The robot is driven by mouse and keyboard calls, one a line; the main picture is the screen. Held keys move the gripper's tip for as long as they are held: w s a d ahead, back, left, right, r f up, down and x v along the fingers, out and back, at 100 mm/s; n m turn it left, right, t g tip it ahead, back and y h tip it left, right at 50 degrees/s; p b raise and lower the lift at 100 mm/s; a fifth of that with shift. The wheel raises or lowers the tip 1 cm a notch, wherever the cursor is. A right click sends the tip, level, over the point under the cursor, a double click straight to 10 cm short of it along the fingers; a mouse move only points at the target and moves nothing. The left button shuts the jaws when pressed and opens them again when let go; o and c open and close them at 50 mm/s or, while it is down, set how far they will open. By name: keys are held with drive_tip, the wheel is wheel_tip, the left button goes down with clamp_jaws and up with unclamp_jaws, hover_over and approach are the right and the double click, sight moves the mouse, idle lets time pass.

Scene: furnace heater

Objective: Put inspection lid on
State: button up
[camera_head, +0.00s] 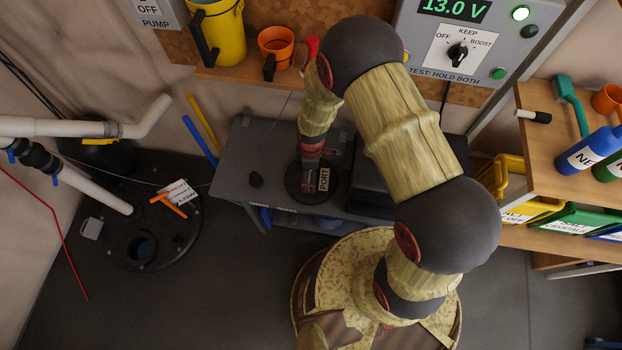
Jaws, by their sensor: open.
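A dark round disc (294,193) that looks like the inspection lid lies on the grey bench (235,165), with a tag reading PORT (325,180) on it or beside it. My gripper (314,188) points down right over this disc and covers much of it. It is open; I cannot tell whether its fingers touch anything on the disc. On the floor at left is a large round black cover (185,235) with a dark round opening (141,246) near its front edge.
An orange T-handle (170,204) and a white tag (180,192) lie on the floor cover. White pipes (95,190) come in at left. Shelves with bottles (588,152) stand at right. Floor between bench and cover is clear.

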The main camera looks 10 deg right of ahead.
wheel_tip(320, 180, down, 2)
drive_tip(key=shift+r, duration=0.1)
drive_tip(key=shift+c, duration=0.4)
drive_tip(key=c, duration=1.1)
drive_tip(key=shift+c, duration=0.8)
